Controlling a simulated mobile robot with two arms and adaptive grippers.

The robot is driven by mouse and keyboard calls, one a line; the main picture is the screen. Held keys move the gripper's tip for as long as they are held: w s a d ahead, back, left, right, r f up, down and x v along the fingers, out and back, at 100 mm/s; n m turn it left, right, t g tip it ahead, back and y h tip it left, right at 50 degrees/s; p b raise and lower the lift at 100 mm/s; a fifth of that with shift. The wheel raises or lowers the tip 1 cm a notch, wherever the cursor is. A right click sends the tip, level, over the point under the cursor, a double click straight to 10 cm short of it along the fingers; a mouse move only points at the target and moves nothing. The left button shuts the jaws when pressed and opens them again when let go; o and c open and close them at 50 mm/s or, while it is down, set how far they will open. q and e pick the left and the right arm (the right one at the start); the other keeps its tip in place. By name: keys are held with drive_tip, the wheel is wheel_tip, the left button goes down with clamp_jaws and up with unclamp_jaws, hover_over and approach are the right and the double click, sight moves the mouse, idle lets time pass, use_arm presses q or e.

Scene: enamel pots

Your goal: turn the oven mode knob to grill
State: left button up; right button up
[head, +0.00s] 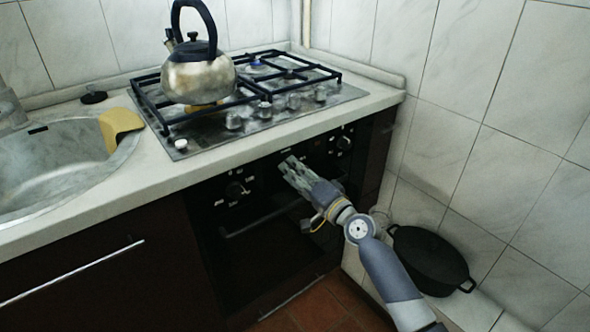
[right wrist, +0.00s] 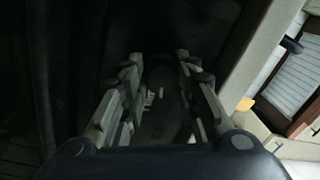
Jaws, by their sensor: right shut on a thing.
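The black oven front (head: 262,185) is below the counter, with its control panel along the top. One dark knob (head: 235,189) shows at the panel's left and another (head: 344,143) at its right, both with small white marks. My right gripper (head: 288,164) reaches the middle of the panel, its fingers shut on a dark oven knob that they mostly hide. In the right wrist view, the two fingers (right wrist: 159,60) stand on either side of a dark shape with small white marks; it is too dark to read the knob's setting. My left gripper is not in view.
The oven door handle (head: 265,220) runs just below the panel. A gas hob (head: 178,145) with a kettle (head: 200,78) is above. A sink (head: 50,170) with a yellow cloth (head: 120,124) is at left. A black pot (head: 430,260) stands at right by the tiled wall.

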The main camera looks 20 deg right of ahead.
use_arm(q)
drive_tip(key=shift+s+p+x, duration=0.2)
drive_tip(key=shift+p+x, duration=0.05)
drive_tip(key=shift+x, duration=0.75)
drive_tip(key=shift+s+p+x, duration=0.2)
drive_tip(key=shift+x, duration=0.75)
use_arm(e)
drive_tip(key=shift+r+m, duration=0.15)
drive_tip(key=shift+m, duration=1.45)
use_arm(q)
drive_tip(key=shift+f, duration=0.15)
use_arm(e)
drive_tip(key=o, duration=1.1)
drive_tip(key=shift+c, duration=0.2)
drive_tip(key=shift+s, duration=0.1)
drive_tip(key=v, duration=1.1)
drive_tip(key=shift+s, duration=0.4)
